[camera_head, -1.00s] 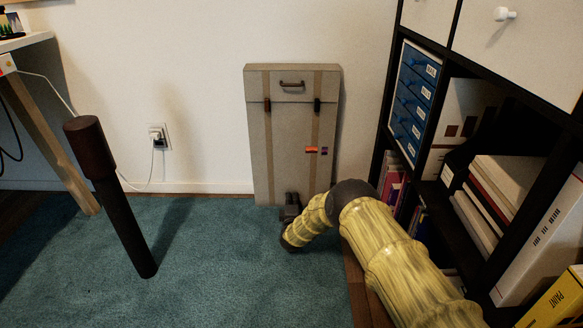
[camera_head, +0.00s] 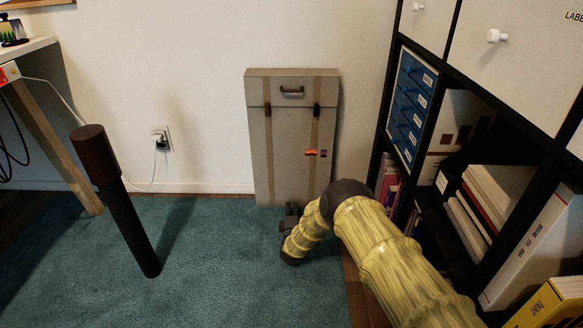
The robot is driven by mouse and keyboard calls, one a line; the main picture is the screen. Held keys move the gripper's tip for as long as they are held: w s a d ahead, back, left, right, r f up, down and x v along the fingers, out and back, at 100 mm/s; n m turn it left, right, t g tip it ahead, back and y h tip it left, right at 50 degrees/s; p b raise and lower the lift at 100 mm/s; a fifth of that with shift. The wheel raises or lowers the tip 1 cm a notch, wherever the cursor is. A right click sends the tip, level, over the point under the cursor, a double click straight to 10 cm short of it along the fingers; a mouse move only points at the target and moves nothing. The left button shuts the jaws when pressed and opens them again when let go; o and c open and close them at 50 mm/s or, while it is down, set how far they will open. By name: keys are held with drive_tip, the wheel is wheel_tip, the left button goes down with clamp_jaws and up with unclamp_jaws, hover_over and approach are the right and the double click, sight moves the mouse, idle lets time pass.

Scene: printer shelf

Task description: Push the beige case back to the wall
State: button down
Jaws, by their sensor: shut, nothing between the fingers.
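The beige case (camera_head: 288,140) stands upright on the carpet close to the white wall, with a handle at its top, two straps and small red and purple stickers. A shadow shows along its right edge; I cannot tell whether its back touches the wall. My gripper (camera_head: 291,213) is shut and low at the bottom front of the case, right of its middle. My yellow arm covers the case's lower right corner. I cannot tell whether the fingers touch the case.
A dark shelf (camera_head: 381,133) with blue drawers (camera_head: 412,108) and books stands close on the right. A dark brown post (camera_head: 125,210) stands on the left, near a desk leg (camera_head: 52,145). A plug and outlet (camera_head: 161,140) are on the wall. The teal carpet (camera_head: 215,270) is clear in front.

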drive_tip(key=shift+s+p, duration=2.2)
drive_tip(key=shift+s, duration=1.15)
